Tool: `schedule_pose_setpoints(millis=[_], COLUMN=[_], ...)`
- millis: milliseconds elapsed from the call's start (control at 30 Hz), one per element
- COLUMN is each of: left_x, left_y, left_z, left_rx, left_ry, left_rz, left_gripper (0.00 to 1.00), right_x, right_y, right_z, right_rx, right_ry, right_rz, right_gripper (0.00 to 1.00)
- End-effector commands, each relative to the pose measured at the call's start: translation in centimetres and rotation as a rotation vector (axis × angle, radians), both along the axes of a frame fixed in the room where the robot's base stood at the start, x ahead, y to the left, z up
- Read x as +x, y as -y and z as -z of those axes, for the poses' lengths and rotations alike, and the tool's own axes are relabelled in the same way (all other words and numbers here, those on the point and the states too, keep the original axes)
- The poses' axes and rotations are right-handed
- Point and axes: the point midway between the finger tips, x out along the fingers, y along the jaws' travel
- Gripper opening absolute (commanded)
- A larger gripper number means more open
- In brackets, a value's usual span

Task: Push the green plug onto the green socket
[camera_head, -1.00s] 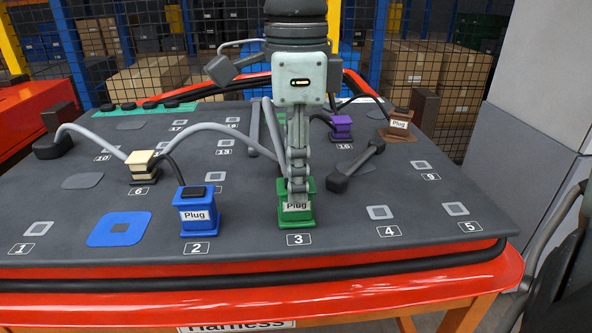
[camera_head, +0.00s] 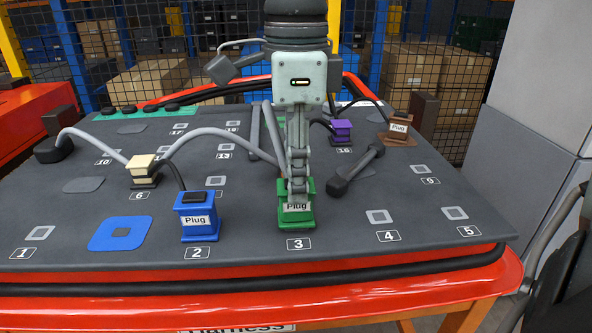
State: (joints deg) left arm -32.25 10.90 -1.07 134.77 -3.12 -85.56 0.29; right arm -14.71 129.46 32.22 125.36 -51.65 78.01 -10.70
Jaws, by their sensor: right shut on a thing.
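The green plug (camera_head: 284,216) stands upright at position 3 near the front of the dark board, with a white "Plug" label on its front. My right gripper (camera_head: 298,190) comes down from above and is shut on the green plug. Its fingers cover the upper part of the plug. I cannot make out a green socket; if one lies under the plug, it is hidden. My left gripper is not in view.
A cream plug (camera_head: 144,170), a purple plug (camera_head: 341,131) and a brown plug (camera_head: 398,130) stand farther back. A black-ended grey bar (camera_head: 355,171) lies right of the gripper. Front right is clear.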

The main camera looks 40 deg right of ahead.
Motion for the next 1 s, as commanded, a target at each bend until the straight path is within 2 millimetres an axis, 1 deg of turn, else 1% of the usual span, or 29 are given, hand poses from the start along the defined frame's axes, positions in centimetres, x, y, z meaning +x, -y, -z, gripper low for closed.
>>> schedule_pose_setpoints(millis=[33,200,800,1000], left_x=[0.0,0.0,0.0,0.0], left_y=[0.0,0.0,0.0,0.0], left_z=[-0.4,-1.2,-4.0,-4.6], left_rx=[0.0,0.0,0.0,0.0], left_ry=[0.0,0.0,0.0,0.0], left_rz=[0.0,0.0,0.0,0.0], left_gripper=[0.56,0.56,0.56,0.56], right_x=[0.0,0.0,0.0,0.0], right_y=[0.0,0.0,0.0,0.0], right_z=[-0.5,-1.8,-5.9,-6.9], right_rx=[-0.001,0.0,-0.001,-0.001], right_ry=[0.001,0.002,0.002,0.001], right_rz=[0.0,0.0,0.001,0.0], right_gripper=[0.0,0.0,0.0,0.0])
